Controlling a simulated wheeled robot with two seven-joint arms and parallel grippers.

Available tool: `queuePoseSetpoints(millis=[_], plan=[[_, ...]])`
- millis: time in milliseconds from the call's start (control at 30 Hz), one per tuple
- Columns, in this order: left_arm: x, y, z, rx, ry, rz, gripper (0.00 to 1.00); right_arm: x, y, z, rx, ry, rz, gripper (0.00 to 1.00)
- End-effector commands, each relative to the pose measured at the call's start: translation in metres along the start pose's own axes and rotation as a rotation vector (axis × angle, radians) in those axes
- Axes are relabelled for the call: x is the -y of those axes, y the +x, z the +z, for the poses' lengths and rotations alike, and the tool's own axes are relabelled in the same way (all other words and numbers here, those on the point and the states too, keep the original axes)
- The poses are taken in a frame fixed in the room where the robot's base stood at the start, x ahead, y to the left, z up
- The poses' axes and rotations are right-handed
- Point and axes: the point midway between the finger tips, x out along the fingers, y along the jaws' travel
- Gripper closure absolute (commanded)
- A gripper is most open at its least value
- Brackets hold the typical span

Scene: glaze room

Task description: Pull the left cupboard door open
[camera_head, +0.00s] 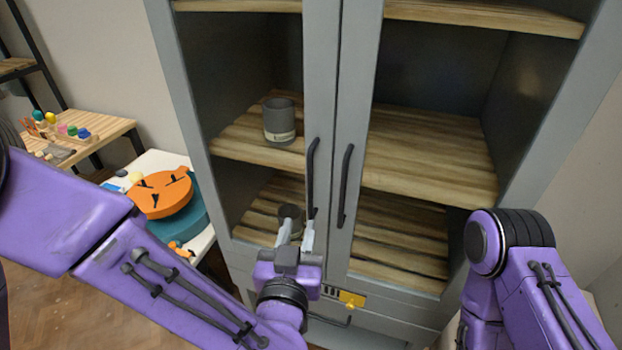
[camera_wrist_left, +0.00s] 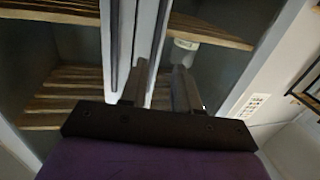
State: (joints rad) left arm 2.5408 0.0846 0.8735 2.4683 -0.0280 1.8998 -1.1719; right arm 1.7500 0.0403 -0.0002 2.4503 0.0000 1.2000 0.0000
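The grey cupboard has two glass-fronted doors that look shut. The left door (camera_head: 321,80) carries a dark vertical handle (camera_head: 311,175). The right door has a matching handle (camera_head: 345,185). My left gripper (camera_head: 296,232) is open, just below and left of the left handle's lower end. In the left wrist view the cupboard appears upside down, and my left gripper's fingers (camera_wrist_left: 158,90) stand apart. The left handle (camera_wrist_left: 160,40) runs toward the gap between them; I cannot tell whether they touch it. My right arm shows at the right, its gripper out of view.
A grey cup (camera_head: 280,122) stands on a shelf behind the left door, with another dark cup (camera_head: 290,215) lower down. A yellow tag (camera_head: 351,299) is on the cupboard's lower front. A white table (camera_head: 160,160) with an orange item (camera_head: 160,195) stands at the left.

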Motion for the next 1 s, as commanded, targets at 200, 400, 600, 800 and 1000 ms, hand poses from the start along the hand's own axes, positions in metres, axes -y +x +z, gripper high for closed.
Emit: queuePoseSetpoints(millis=[200, 400, 600, 800, 1000], plan=[[-0.009, 0.018, -0.023, -0.044, 0.019, 0.006, 0.69, -0.001, -0.009, -0.004, 0.0, 0.0, -0.001, 0.5], [-0.01, 0.065, -0.026, -0.043, 0.017, 0.008, 0.69, -0.002, -0.024, -0.01, 0.0, 0.0, 0.0, 0.5], [-0.01, 0.095, -0.025, -0.042, 0.019, 0.009, 0.69, -0.003, -0.032, -0.013, 0.0, 0.0, 0.0, 0.5], [-0.011, 0.102, -0.023, -0.044, 0.021, 0.011, 0.69, -0.003, -0.032, -0.013, 0.0, 0.0, 0.0, 0.5], [-0.011, 0.102, -0.023, -0.044, 0.021, 0.011, 0.92, -0.003, -0.032, -0.013, 0.0, 0.0, 0.0, 0.5]])
